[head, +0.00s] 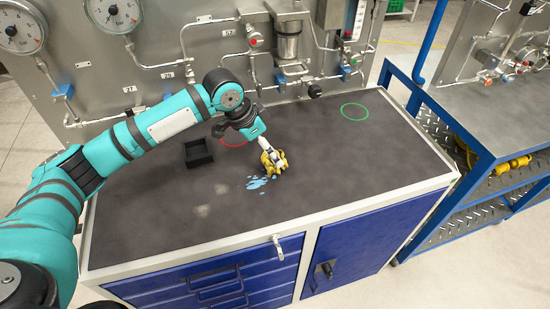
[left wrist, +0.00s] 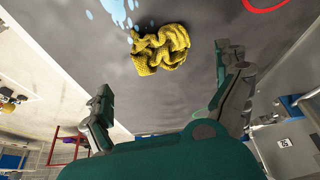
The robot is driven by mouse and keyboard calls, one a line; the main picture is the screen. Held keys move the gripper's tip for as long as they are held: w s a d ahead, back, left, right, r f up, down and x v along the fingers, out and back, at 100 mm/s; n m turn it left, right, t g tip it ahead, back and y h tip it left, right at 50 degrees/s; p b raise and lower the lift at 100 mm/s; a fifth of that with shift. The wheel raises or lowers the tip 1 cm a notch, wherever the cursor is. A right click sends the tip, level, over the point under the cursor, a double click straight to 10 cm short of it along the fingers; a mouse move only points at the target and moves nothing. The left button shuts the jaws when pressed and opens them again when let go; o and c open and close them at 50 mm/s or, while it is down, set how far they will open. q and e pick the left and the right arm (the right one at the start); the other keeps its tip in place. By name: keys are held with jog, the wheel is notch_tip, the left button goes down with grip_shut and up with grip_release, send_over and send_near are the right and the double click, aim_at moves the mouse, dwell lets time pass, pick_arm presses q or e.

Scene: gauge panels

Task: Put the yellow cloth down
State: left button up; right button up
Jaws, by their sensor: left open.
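The yellow cloth (head: 275,168) lies crumpled on the dark worktop (head: 330,165), at the right edge of a light-blue wet patch (head: 257,183). My left gripper (head: 266,152) is just above and behind the cloth in the head view, partly covering it. In the left wrist view my left gripper (left wrist: 165,75) has its fingers wide apart with nothing between them. The cloth (left wrist: 160,48) lies beyond the fingertips there and looks apart from them. My right gripper is in neither view.
A small black open box (head: 198,153) stands left of the gripper. A red ring (head: 234,138) and a green ring (head: 354,112) mark the worktop. Pale smudges (head: 201,211) lie at the front left. A gauge panel with pipes (head: 160,50) stands behind. The right side is clear.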

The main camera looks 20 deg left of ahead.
aim_at(266, 162)
pick_arm(q)
jog(key=shift+x, duration=0.95)
jog(key=p+x, duration=0.1)
jog(key=x, duration=0.1)
jog(key=a+x, duration=0.1)
jog(key=x, duration=0.1)
jog(key=shift+d+f+p, duration=0.1)
jog(key=shift+f+p, duration=0.25)
jog(key=shift+p, duration=0.05)
jog(key=shift+d+f, duration=0.1)
jog(key=shift+f, duration=0.2)
jog(key=c, duration=0.6)
jog(key=shift+c, duration=0.3)
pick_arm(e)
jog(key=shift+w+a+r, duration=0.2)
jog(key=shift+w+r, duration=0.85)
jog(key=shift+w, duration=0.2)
pick_arm(q)
jog(key=shift+c, duration=0.2)
jog(key=shift+r, duration=0.1)
